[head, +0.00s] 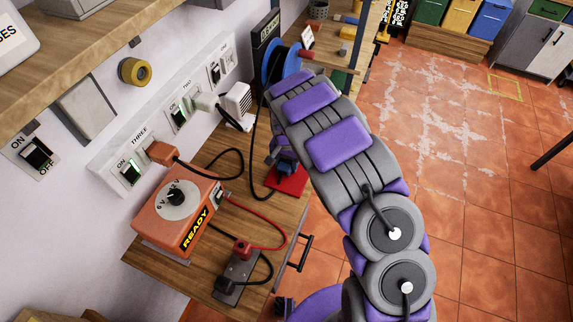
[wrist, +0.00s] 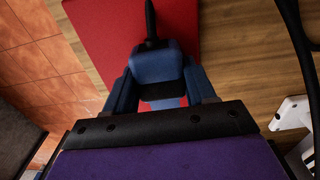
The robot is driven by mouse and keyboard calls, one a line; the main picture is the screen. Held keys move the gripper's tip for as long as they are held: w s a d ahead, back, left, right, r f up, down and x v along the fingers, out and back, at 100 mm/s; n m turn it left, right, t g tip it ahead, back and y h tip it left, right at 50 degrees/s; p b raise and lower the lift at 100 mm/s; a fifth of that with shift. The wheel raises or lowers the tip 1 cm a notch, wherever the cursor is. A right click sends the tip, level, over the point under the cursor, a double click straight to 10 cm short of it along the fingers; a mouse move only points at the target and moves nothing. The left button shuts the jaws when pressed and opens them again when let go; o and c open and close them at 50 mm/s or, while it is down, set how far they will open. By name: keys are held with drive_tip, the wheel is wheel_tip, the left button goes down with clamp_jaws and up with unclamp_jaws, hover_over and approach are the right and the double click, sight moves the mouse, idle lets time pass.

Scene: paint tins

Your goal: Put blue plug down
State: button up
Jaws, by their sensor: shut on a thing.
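The blue plug (wrist: 155,68) shows in the middle of the wrist view, with a black stub or cable at its far end. My gripper (wrist: 160,88) is shut on it, one finger on each side. Beneath is a red pad (wrist: 218,30), which lies on the wooden bench and also shows in the head view (head: 293,181). In the head view my arm hides part of the plug and gripper (head: 284,158). I cannot tell whether the plug touches the pad or hangs just above it.
The wooden bench (head: 262,215) carries an orange READY box (head: 178,215) and a black socket block (head: 240,275) with a red plug. A wall strip (head: 160,125) holds an orange plug and white plugs. A black cable (wrist: 300,40) runs close by. Tiled floor lies right.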

drive_tip(key=shift+d+f, duration=0.3)
drive_tip(key=shift+f, duration=0.05)
drive_tip(key=shift+d+r, duration=0.2)
drive_tip(key=shift+d, duration=0.75)
drive_tip(key=shift+d+f, duration=0.1)
drive_tip(key=shift+d, duration=0.25)
drive_tip(key=o, duration=0.9)
drive_tip(key=shift+a, duration=0.2)
drive_tip(key=o, duration=0.4)
drive_tip(key=shift+a+f, duration=0.1)
drive_tip(key=shift+a, duration=0.85)
drive_tip(key=shift+c, duration=0.2)
drive_tip(key=shift+d, duration=0.65)
drive_tip(key=shift+a, duration=0.25)
